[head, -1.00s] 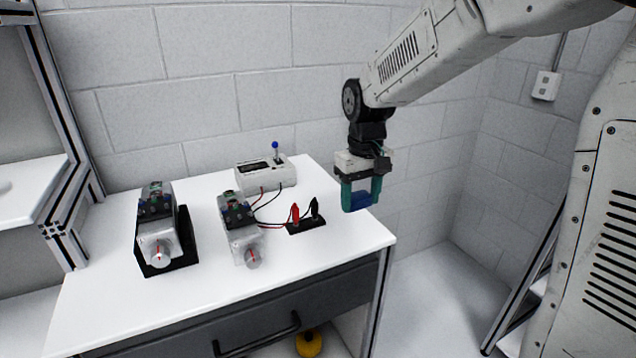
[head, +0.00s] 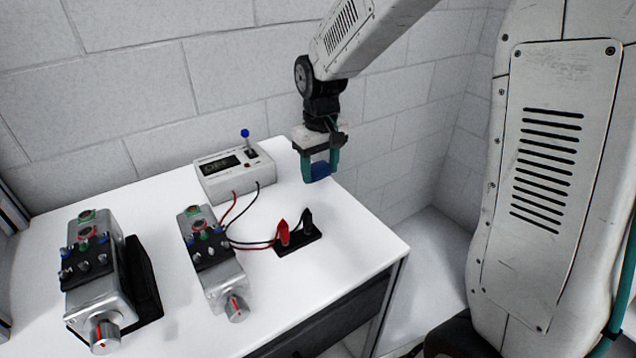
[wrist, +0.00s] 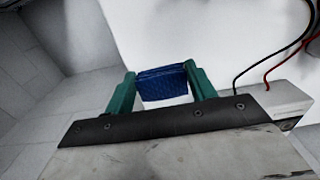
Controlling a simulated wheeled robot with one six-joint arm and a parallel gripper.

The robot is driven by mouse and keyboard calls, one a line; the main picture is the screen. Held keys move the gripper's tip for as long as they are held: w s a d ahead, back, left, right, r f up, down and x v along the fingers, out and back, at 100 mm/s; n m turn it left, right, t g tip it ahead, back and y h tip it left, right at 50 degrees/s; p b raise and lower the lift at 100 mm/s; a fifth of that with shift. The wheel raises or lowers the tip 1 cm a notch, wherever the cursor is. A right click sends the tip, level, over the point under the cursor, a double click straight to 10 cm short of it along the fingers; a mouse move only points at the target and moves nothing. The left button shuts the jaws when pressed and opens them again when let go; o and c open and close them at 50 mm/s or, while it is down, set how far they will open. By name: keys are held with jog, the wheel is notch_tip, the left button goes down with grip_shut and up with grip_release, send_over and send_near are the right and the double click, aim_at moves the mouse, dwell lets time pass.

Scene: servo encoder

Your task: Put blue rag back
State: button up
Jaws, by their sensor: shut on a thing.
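The blue rag (head: 320,170) is between the green fingers of my gripper (head: 319,172), near the back right edge of the white table. In the wrist view the rag (wrist: 163,83) is a small folded dark blue block, pinched between the two fingertips (wrist: 162,86). My gripper points down and is shut on the rag. White tabletop shows just beyond the rag in the wrist view. I cannot tell whether the rag touches the table or hangs above it.
On the white table (head: 345,235) stand a meter box (head: 233,172) with a blue-topped lever, red and black clips (head: 297,238) with wires, and two servo units (head: 212,255) (head: 95,285). The back right of the tabletop is clear. A block wall (head: 150,75) stands behind.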

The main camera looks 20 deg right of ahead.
aim_at(321, 179)
jog(key=shift+s+d+f, duration=0.1)
jog(key=shift+f, duration=2.25)
jog(key=shift+f, duration=0.15)
jog(key=o, duration=1.1)
